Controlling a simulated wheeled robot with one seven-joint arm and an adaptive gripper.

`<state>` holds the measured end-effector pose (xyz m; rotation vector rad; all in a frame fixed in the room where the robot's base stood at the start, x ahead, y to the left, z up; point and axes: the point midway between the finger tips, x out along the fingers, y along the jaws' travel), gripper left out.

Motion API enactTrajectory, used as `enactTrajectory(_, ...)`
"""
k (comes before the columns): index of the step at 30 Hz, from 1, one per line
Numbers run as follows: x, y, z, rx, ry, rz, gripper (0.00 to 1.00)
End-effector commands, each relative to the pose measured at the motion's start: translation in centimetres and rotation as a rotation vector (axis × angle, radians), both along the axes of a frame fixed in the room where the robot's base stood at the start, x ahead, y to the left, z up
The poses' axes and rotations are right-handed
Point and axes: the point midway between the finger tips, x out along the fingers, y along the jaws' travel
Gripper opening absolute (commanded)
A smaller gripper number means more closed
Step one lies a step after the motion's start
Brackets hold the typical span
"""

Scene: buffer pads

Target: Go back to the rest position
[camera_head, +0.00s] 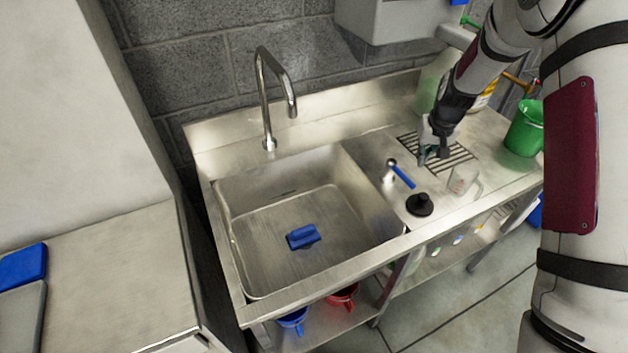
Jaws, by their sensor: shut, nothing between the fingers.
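My gripper (432,155) hangs from my arm at the upper right, above the drain grate (462,150) on the right side of the steel sink counter. It is small in the picture; it points down and its fingers are together, with nothing held. The gripper appears apart from the things around it, though its exact height above the counter is hard to tell.
A blue block (303,237) lies in the sink basin (345,190). Near my gripper are a blue-handled tool (403,176), a black plunger-like piece (419,205), a clear beaker (463,180) and a green bucket (525,130). The tall faucet (268,95) stands behind the basin.

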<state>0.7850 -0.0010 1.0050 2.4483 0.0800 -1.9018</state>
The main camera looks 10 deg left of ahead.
Motion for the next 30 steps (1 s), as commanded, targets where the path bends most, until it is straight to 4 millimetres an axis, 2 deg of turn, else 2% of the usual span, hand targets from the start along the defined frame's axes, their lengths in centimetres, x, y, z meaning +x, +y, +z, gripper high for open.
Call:
enactTrajectory(4,0.0,0.0,0.1,0.000,-0.001,0.000,0.00)
enactTrajectory(7,-0.3,0.0,1.2,0.004,-0.007,-0.002,0.00)
enactTrajectory(11,-1.4,0.2,5.2,0.016,-0.026,-0.007,0.00)
enactTrajectory(13,-2.6,0.3,8.1,0.023,-0.040,-0.010,0.00)
enactTrajectory(18,-6.5,0.5,14.9,0.040,-0.069,-0.018,0.00)
enactTrajectory(21,-9.2,0.7,18.3,0.048,-0.086,-0.019,0.00)
enactTrajectory(27,-15.4,0.8,24.0,0.055,-0.122,-0.025,0.00)
enactTrajectory(30,-18.7,0.8,26.1,0.054,-0.139,-0.029,0.00)
